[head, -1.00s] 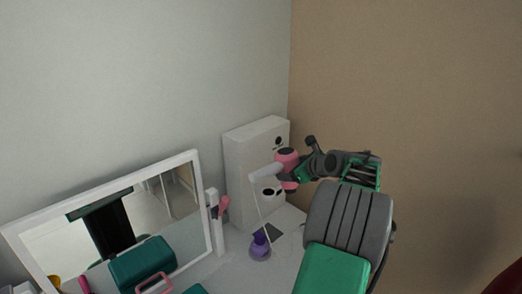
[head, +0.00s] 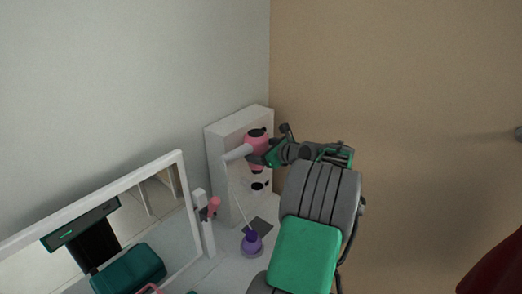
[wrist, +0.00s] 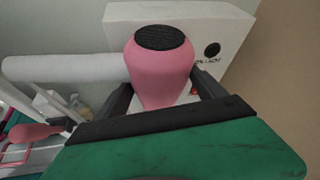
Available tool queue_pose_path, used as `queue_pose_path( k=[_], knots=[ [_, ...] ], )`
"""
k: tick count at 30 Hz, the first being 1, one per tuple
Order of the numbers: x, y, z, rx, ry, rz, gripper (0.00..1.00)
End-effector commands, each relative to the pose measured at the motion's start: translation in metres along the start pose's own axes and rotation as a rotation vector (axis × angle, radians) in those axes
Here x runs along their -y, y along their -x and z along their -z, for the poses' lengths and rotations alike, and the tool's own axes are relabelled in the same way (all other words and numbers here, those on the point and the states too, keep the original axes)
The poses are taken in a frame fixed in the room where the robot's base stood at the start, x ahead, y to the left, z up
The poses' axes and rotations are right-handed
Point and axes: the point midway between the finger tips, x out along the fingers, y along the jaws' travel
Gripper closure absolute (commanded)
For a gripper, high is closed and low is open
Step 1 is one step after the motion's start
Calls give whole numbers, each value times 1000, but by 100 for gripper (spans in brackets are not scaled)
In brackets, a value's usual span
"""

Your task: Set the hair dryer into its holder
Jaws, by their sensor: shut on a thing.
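The hair dryer (head: 259,144) has a pink body, a dark grille and a long white barrel pointing left. In the wrist view its pink body (wrist: 160,70) stands between the two dark fingers, with the grille up. My gripper (head: 271,153) is shut on it and holds it above the counter, in front of the white box-like holder (head: 217,146) in the corner. The holder's white face with a dark round spot (wrist: 212,50) shows behind the dryer in the wrist view. The dryer overlaps the holder in both views; I cannot tell whether they touch.
A white-framed mirror (head: 182,185) and a white post with a pink item (head: 213,205) are at left. A tan wall (head: 400,120) is at right.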

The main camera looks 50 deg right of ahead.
Motion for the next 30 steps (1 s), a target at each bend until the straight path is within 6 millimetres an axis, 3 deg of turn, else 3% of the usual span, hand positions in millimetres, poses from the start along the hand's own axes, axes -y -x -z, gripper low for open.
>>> queue_pose_path(
  k=[5, 19, 30],
  knots=[
    [2, 3, -6, 1, -11, 5, 90],
    [-10, -18, 43, 0, -14, 7, 90],
    [-12, -21, 50, 0, -14, 7, 90]
  ],
)
